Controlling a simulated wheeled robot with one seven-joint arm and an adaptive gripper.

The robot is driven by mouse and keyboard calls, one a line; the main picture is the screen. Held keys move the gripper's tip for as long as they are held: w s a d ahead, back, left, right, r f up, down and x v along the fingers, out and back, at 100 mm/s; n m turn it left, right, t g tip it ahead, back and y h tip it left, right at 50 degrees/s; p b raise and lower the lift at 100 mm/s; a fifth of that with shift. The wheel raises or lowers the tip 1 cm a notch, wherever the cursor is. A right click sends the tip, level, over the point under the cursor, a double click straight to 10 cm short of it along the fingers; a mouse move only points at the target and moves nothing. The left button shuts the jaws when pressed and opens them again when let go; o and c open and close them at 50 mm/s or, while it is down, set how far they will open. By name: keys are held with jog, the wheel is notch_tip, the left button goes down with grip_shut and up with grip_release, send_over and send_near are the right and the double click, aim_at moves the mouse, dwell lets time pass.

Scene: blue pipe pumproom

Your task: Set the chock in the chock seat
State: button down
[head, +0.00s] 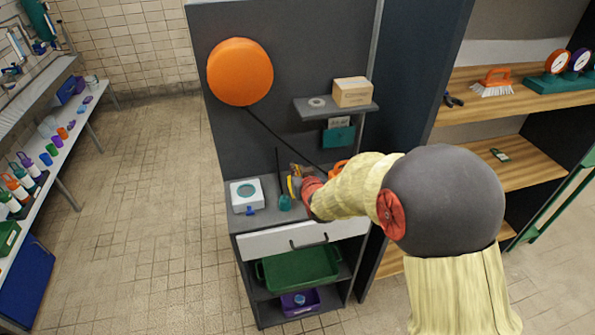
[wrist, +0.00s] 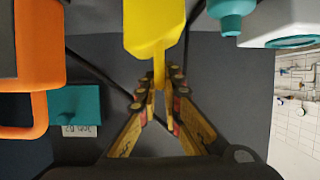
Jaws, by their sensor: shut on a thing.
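My gripper (wrist: 160,88) is shut on the narrow end of a yellow piece (wrist: 153,28), which looks like the chock. Its wider body reaches past the fingertips and out of the wrist frame. In the head view my gripper (head: 297,178) is over the cabinet's worktop, and only a small part of the yellow piece (head: 291,187) shows, just above or at the worktop. I cannot tell whether it touches. I cannot make out the chock seat for certain in either view.
A teal bottle (head: 284,203) and a white box with a teal ring (head: 246,196) stand left of my gripper. An orange object with a handle (wrist: 42,70) is on the other side. A small shelf (head: 335,108) and a teal labelled holder (head: 338,137) are on the back panel.

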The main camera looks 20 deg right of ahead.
jog(key=c, duration=2.4)
grip_release()
jog(key=shift+f, duration=0.15)
jog(key=o, duration=0.4)
jog(key=shift+o, duration=0.2)
